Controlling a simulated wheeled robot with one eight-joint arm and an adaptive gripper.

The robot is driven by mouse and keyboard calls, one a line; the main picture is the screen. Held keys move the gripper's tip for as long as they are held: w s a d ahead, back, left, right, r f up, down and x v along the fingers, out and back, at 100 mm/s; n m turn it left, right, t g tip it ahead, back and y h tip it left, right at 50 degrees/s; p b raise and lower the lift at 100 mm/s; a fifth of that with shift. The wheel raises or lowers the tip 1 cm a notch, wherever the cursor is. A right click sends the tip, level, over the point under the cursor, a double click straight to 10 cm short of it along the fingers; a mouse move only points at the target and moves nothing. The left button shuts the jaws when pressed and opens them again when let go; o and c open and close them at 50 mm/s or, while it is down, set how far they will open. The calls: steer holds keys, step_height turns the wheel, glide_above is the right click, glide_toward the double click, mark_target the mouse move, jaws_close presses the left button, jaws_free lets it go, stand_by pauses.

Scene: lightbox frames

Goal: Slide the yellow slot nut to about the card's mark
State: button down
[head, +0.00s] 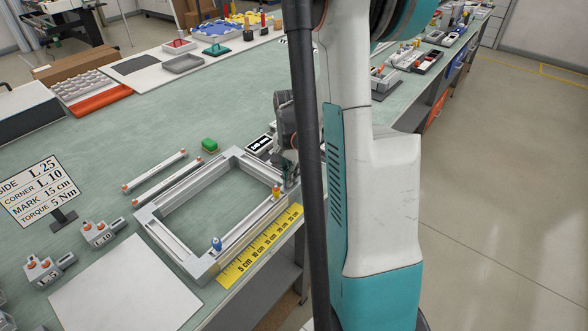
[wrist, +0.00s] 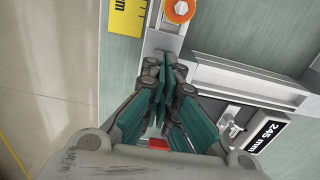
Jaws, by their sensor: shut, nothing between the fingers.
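The card (head: 42,190) on a stand at left reads SIDE L 25, CORNER L 10, MARK 15 cm, TORQUE 5 Nm. The yellow slot nut (head: 276,192), with an orange-red top, sits in the near rail of the aluminium frame (head: 190,262), beside the high-number end of the yellow ruler (head: 232,275). In the wrist view the nut (wrist: 180,10) is at the top edge, partly cut off. My gripper (wrist: 166,62) is shut and empty over the rail's corner end, a little apart from the nut. In the head view it is partly hidden behind my arm.
A blue slot nut (head: 217,243) sits in the same rail near the 5 cm end. A display (wrist: 268,133) reading 245 mm is beside my gripper. A pale plate (head: 125,285) lies at front left.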

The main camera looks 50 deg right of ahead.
mark_target(276, 193)
steer(key=shift+s+a+r, duration=0.1)
steer(key=shift+s+a, duration=0.1)
steer(key=shift+a, duration=1.1)
steer(key=shift+a, duration=0.15)
steer(key=a, duration=1)
steer(key=shift+s+b, duration=0.4)
steer(key=shift+d, duration=0.1)
